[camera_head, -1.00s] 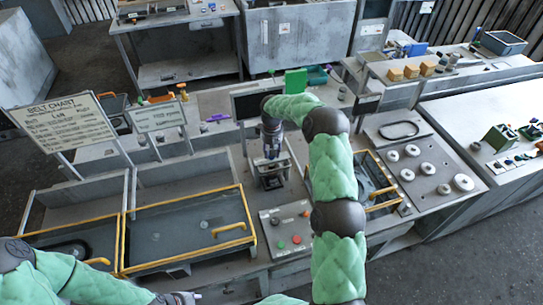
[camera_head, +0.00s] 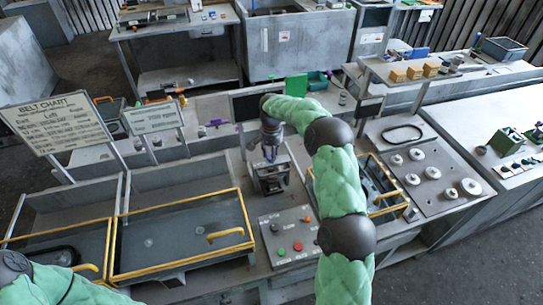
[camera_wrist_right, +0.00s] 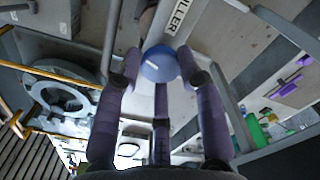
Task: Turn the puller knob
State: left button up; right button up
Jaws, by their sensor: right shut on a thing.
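The puller knob is a round blue knob (camera_wrist_right: 159,66) in the right wrist view, beside a white label (camera_wrist_right: 177,17) whose readable letters end in "LLER". The purple fingers of my right gripper (camera_wrist_right: 160,72) are closed around the knob from several sides. In the head view my right gripper (camera_head: 270,152) points down at a small grey metal fixture (camera_head: 270,180) in the middle of the bench, and the knob is hidden there. My left arm shows at the lower left of the head view, with its gripper out of the frame.
A button panel (camera_head: 288,238) with red and green buttons lies in front of the fixture. Yellow-rimmed trays with handles (camera_head: 180,262) stand at left. A belt chart sign (camera_head: 57,122) stands behind them. A plate with several round pulleys (camera_head: 432,172) is at right.

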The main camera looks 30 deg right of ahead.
jog(key=shift+s+a+f+m+b, duration=0.1)
jog(key=shift+a+f+m+b, duration=0.1)
jog(key=shift+m, duration=0.65)
jog(key=shift+s+a+f+m+b, duration=0.1)
jog(key=shift+f+m+b, duration=0.1)
jog(key=shift+m, duration=0.65)
jog(key=o, duration=1.1)
jog(key=shift+w, duration=0.1)
jog(key=shift+o, duration=0.2)
jog(key=shift+w+r, duration=0.1)
jog(key=shift+r, duration=0.1)
jog(key=shift+d+r, duration=0.15)
jog(key=shift+r, duration=0.3)
notch_tip(320, 180, up, 11)
jog(key=shift+r, duration=0.15)
